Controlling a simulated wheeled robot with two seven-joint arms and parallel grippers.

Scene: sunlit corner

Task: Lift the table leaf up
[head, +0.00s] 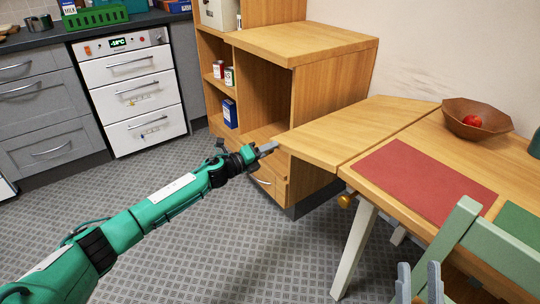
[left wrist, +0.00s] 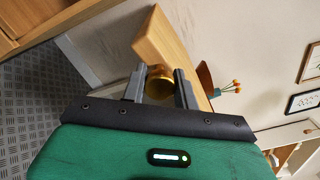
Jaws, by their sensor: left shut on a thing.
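The table leaf (head: 350,132) is a light wooden panel at the left end of the table (head: 412,142). It stands out from the table about level with the top, with a seam between them; I cannot tell whether it is exactly flush. My left gripper (head: 268,148) is at the leaf's outer front corner. In the left wrist view, my left gripper (left wrist: 160,88) is shut on a brass knob (left wrist: 159,83) beside the leaf's wooden edge (left wrist: 163,42). My right gripper (head: 418,284) is at the bottom of the head view, its fingers apart and empty.
A wooden cabinet (head: 330,90) with shelves stands behind the leaf. A wooden bowl (head: 462,112) with a red fruit (head: 472,122), a red mat (head: 425,177) and a green mat (head: 518,228) are on the table. A green chair (head: 455,232) stands at the front. Floor is clear at left.

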